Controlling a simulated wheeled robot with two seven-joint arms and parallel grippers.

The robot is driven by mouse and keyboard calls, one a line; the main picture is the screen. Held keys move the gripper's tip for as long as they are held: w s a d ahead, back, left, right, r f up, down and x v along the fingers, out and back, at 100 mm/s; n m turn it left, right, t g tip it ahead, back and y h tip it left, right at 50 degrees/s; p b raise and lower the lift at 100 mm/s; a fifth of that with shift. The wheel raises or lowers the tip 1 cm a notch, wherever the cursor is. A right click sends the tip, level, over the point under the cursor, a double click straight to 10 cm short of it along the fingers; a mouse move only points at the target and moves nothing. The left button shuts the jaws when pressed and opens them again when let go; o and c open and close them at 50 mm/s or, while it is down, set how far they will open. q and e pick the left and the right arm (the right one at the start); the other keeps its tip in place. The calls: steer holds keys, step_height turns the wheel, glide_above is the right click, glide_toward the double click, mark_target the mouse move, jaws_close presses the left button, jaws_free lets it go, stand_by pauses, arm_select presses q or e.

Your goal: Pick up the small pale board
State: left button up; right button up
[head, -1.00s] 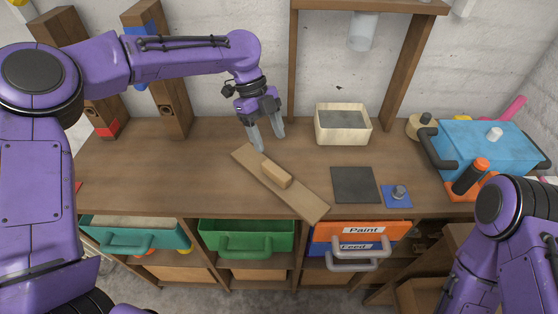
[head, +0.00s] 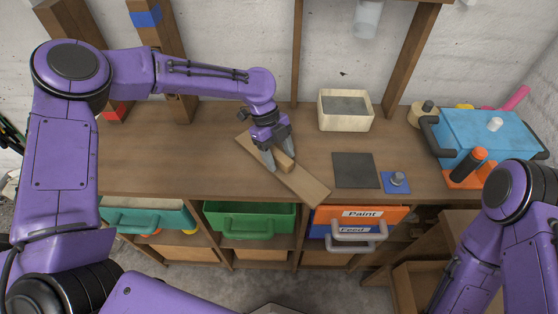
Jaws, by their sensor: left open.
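The small pale board (head: 287,163) is a short light-wood block lying on top of a longer brown plank (head: 307,187). The plank lies slantwise on the workbench. My left gripper (head: 280,161) is over the block, fingers pointing down, one finger on each side of it. The fingers are open; whether either touches the wood I cannot tell. The gripper hides the block's upper-left part and some of the plank. My right arm shows at the lower right, but its gripper is not in view.
On the wooden workbench (head: 215,150), a pale box (head: 345,122), a dark square mat (head: 355,170) and a blue plate with a knob (head: 396,185) lie to the right. A blue toolbox (head: 480,135) stands far right. Wooden posts rise behind. The bench left of the plank is clear.

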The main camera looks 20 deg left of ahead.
arm_select(q)
jaws_close()
